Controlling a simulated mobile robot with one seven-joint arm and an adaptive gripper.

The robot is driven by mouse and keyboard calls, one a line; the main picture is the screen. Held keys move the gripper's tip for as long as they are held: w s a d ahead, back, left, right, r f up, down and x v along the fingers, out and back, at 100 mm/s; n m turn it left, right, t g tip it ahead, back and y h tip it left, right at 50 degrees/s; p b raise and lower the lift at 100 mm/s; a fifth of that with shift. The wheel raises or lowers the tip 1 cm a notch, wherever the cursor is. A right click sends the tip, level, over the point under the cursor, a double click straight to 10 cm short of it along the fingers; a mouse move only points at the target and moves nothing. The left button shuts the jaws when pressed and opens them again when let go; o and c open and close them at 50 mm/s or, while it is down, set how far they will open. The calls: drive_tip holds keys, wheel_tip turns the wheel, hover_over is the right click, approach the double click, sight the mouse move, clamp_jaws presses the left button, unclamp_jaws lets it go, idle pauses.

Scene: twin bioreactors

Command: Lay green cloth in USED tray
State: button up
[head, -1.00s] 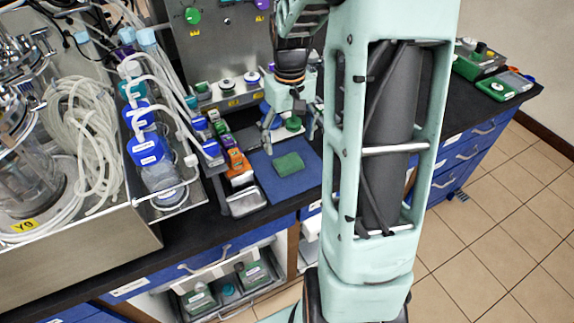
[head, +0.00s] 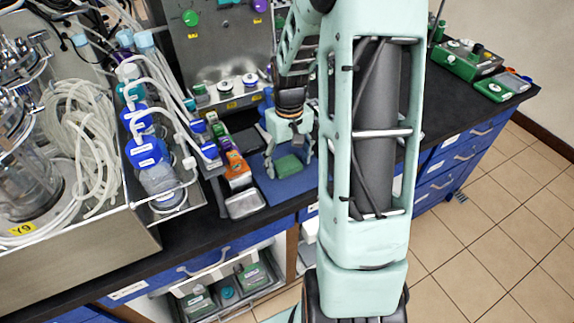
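The green cloth (head: 289,165) is a small folded pad on the blue mat (head: 277,187). My gripper (head: 289,172) points down over it with its fingers spread, one on each side of the cloth. I cannot tell whether the fingers touch the cloth. A small silvery metal tray (head: 245,204) lies left of the mat near the bench's front edge. No USED label is readable, so I cannot tell which tray carries that name.
A row of orange, green and purple items (head: 236,165) stands left of the mat. Bottles with blue caps (head: 146,152) stand in a metal housing further left. Open shelves below hold labelled boxes (head: 196,300). Green devices (head: 468,62) sit at the bench's right end.

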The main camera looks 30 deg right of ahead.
sight(289, 166)
drive_tip(key=c, duration=0.8)
drive_tip(key=shift+r, duration=0.15)
drive_tip(key=shift+r+p, duration=0.6)
drive_tip(key=shift+r, duration=0.05)
wheel_tip(289, 166, up, 2)
drive_tip(key=shift+r+p, duration=0.1)
drive_tip(key=shift+p, duration=0.75)
drive_tip(key=s+r+p, duration=0.2)
drive_tip(key=s+r, duration=0.1)
drive_tip(key=s, duration=0.1)
drive_tip(key=s+r+p, duration=0.3)
drive_tip(key=s, duration=0.2)
drive_tip(key=s+r+p, duration=0.2)
drive_tip(key=s+r, duration=0.1)
drive_tip(key=s, duration=0.2)
drive_tip(key=shift+d+r+p, duration=0.15)
drive_tip(key=shift+d+p, duration=0.1)
drive_tip(key=shift+p, duration=0.05)
